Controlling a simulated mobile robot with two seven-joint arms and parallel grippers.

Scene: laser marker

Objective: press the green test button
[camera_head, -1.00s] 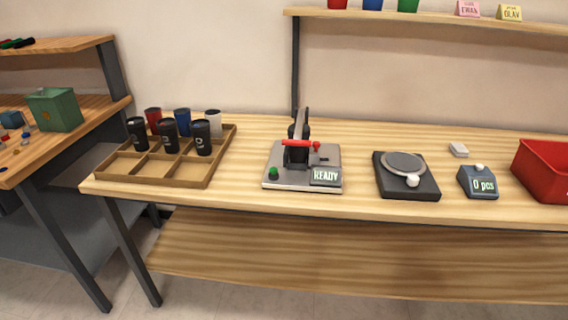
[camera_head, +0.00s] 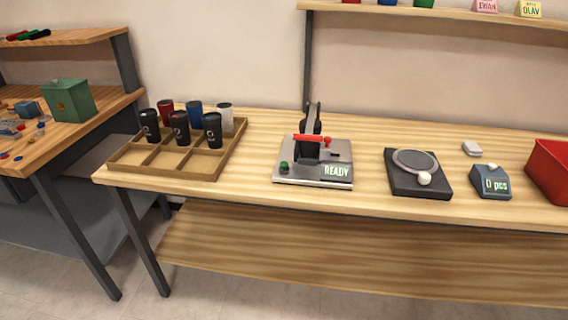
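The green test button (camera_head: 284,166) sits at the front left corner of the grey base plate (camera_head: 311,180) of the laser marker. The marker (camera_head: 312,125) has a dark upright head, a red horizontal bar (camera_head: 306,138) and a red knob (camera_head: 327,140). Its display (camera_head: 336,171) reads READY. The marker stands on the wooden table (camera_head: 260,195). Neither of my grippers is in view.
A wooden divided tray (camera_head: 207,165) with several cups stands left of the marker. To the right are a dark round-plate device (camera_head: 415,185), a counter reading 0 pcs (camera_head: 490,182), a small white block (camera_head: 472,148) and a red bin (camera_head: 552,172). A shelf (camera_head: 430,14) hangs behind.

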